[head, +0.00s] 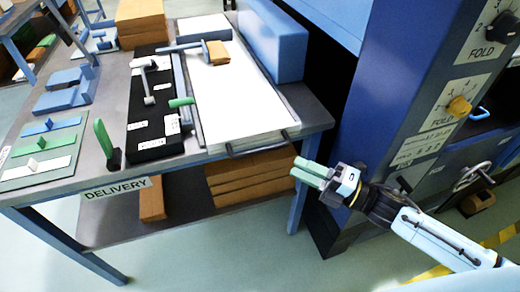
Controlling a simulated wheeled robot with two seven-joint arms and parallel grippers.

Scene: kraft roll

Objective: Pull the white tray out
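The white tray (232,98) is a long, flat white slab lying on the dark worktable, between dark side rails. A dark bar handle (262,144) runs across its front end, close to the table's front edge. My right gripper (302,169), with two pale green fingers, is to the right of and nearer than the table's front right corner. It is apart from the tray and its handle. Its fingers lie close together with nothing seen between them. My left gripper is not in view.
A blue block (270,40) stands behind the tray on the right. A blue machine (400,110) with knobs stands right of the table. The floor in front is clear.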

